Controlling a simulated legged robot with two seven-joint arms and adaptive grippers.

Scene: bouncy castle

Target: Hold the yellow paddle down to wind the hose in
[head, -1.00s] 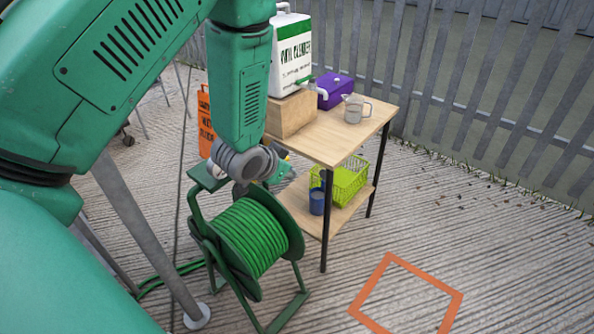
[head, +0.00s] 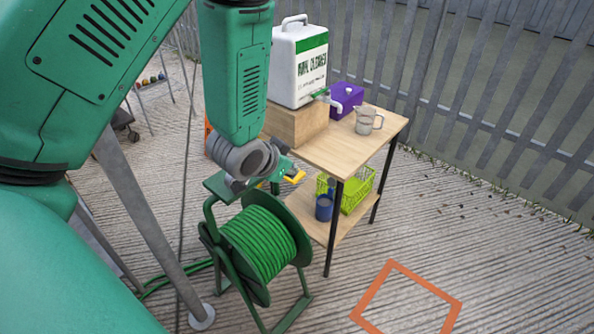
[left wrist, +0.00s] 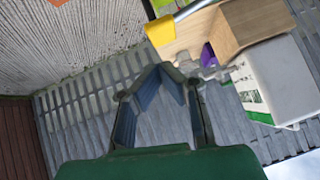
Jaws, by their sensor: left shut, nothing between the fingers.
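The green hose (head: 258,245) is wound on a green reel in a green frame (head: 222,240) on the ground. The yellow paddle (head: 294,176) shows small beside my left wrist, above the reel. In the left wrist view the yellow paddle (left wrist: 160,31) sits on a grey bar, beyond and just left of my fingertips. My left gripper (left wrist: 168,68) is shut and empty, its fingers meeting at the tips and apparently apart from the paddle. In the head view my wrist hides most of the fingers. My right gripper is not in view.
A wooden table (head: 350,150) stands right behind the reel, with a white container (head: 298,70) on a wooden box, a purple box (head: 346,97) and a grey jug (head: 368,121). An orange floor outline (head: 405,270) lies on clear ground.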

